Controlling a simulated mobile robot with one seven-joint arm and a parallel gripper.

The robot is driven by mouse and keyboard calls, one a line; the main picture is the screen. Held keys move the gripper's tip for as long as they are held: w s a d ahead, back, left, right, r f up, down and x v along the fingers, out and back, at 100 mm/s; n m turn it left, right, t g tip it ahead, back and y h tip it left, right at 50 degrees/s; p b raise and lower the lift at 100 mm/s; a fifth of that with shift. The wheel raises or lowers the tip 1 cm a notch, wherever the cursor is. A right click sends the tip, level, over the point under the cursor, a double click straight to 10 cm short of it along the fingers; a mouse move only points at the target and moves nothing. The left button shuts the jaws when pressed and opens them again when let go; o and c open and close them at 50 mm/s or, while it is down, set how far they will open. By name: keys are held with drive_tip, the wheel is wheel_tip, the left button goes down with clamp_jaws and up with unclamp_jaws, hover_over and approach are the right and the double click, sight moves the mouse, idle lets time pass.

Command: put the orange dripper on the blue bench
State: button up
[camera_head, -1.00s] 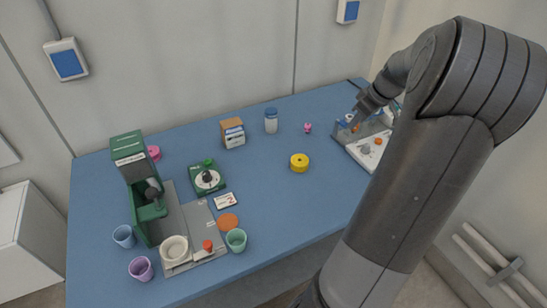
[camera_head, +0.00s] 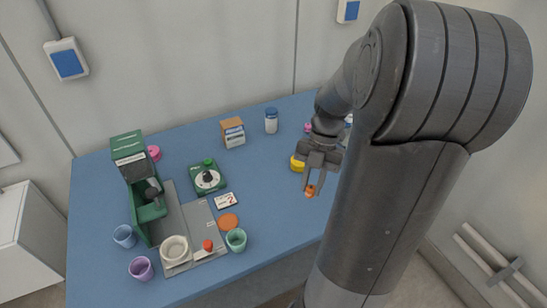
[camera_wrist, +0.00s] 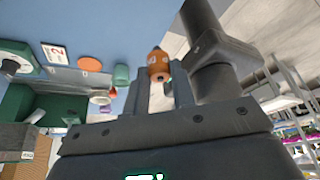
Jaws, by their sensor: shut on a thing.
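The orange dripper (camera_head: 310,190) is small and sits between my gripper's fingertips. My gripper (camera_head: 313,184) is shut on it and holds it over the right part of the blue bench (camera_head: 262,205). The wrist view also shows the orange dripper (camera_wrist: 158,66) between the two fingers (camera_wrist: 158,80), with a dark tip pointing out. The dripper looks raised off the bench, but the exact gap is hard to tell. My arm hides the right end of the bench.
A yellow round thing (camera_head: 296,164) stands just behind my gripper. A green cup (camera_head: 236,240), an orange disc (camera_head: 228,221) and a card (camera_head: 225,201) lie to the left. A green machine (camera_head: 138,190) stands further left.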

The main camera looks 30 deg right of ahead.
drive_tip(key=shift+s+a+f+n, duration=0.2)
drive_tip(key=shift+s+a+n, duration=0.25)
drive_tip(key=shift+a+n, duration=0.3)
drive_tip(key=w+a+f, duration=0.2)
drive_tip(key=a, duration=0.1)
drive_tip(key=w+a+f, duration=0.2)
drive_tip(key=w+a, duration=0.1)
drive_tip(key=w+a+f, duration=0.2)
drive_tip(key=f, duration=0.1)
drive_tip(key=shift+w+a, duration=0.15)
drive_tip(key=shift+a, duration=0.25)
drive_tip(key=shift+f, duration=1.95)
drive_tip(key=o, duration=1)
drive_tip(key=shift+f, duration=0.1)
drive_tip(key=shift+c, duration=0.2)
